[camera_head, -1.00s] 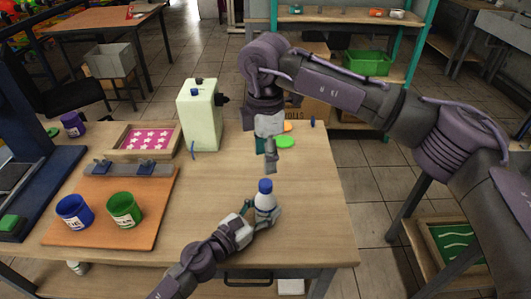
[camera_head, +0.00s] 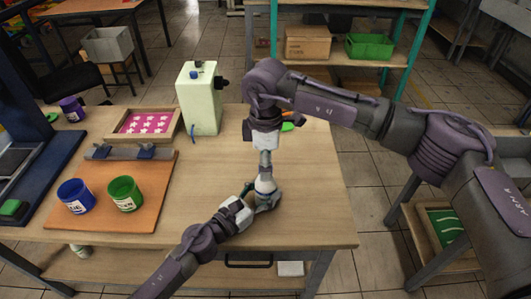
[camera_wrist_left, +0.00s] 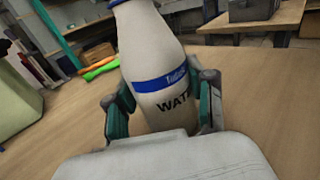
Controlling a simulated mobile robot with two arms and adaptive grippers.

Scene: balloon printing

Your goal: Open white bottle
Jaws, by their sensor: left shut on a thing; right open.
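The white bottle (camera_head: 266,187) stands upright on the table near its front right. In the left wrist view the bottle (camera_wrist_left: 158,75) fills the middle, with a blue band and the letters "WAT". My left gripper (camera_head: 258,201) is shut on its body from the lower left, one finger on each side; it also shows in the left wrist view (camera_wrist_left: 163,108). My right gripper (camera_head: 265,165) points down right above the bottle's top. It is open, and its fingers hide the blue cap; whether they touch it I cannot tell.
A pale green container (camera_head: 200,100) stands behind to the left. A blue jar (camera_head: 76,196) and a green jar (camera_head: 125,193) stand on an orange board (camera_head: 95,222). A framed pink star screen (camera_head: 146,123) lies behind them. The table right of the bottle is clear.

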